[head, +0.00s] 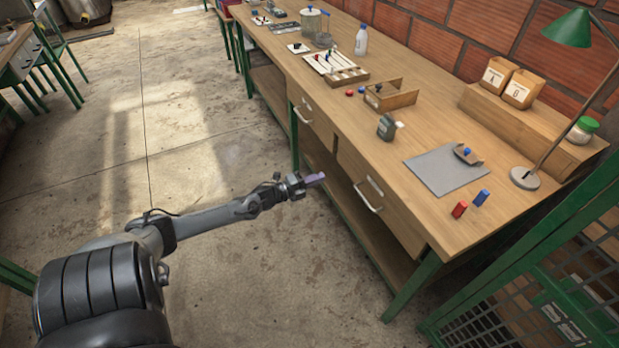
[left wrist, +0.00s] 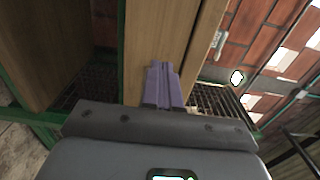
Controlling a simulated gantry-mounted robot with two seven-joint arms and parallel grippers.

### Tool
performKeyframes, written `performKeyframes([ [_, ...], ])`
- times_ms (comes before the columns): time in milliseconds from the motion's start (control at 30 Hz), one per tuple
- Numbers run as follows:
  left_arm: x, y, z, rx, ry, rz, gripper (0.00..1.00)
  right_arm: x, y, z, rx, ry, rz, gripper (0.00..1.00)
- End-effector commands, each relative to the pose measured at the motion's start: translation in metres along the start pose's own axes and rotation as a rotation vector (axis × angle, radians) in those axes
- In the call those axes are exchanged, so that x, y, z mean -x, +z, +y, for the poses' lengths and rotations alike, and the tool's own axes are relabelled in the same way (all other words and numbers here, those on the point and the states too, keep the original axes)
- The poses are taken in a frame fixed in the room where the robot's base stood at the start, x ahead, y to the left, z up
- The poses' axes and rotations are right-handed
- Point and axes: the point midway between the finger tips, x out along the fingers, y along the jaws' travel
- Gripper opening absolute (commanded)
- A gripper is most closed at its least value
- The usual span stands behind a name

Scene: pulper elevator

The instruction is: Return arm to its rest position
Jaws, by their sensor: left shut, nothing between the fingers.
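My left arm reaches in from the lower left of the head view. Its gripper (head: 316,179) is off the front edge of the workbench, over the concrete floor in the picture, with nothing held. In the left wrist view the purple fingers (left wrist: 163,85) are shut together and empty. The wooden workbench (head: 420,130) runs from the top middle to the lower right. My right gripper is in neither view.
A red cylinder (head: 459,209) and a blue cylinder (head: 481,197) stand near the bench's front corner beside a grey mat (head: 440,180). A green lamp (head: 568,28) and green mesh panel (head: 560,290) are at right. Open floor (head: 190,120) lies left of the bench.

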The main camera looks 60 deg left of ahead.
Motion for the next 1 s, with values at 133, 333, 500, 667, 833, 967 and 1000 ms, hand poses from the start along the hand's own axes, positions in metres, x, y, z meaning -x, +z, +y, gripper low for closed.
performKeyframes([
  [133,0.016,0.000,0.000,0.001,0.002,0.000,0.00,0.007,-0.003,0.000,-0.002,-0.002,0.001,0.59],
  [333,0.028,-0.002,0.001,0.005,0.011,-0.001,0.00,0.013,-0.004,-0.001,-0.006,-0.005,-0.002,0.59],
  [500,0.052,-0.035,0.024,0.085,0.045,-0.006,0.00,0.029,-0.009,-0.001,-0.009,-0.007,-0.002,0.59],
  [667,0.061,-0.123,0.022,0.241,0.036,0.030,0.00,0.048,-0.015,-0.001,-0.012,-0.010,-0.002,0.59],
  [833,0.062,-0.236,0.000,0.535,0.155,-0.044,0.00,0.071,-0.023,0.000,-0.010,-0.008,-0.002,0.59],
  [967,0.066,-0.300,-0.027,0.756,0.295,-0.136,0.00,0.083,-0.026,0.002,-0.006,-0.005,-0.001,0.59],
  [1000,0.069,-0.316,-0.037,0.818,0.341,-0.166,0.00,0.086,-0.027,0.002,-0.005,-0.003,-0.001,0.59],
])
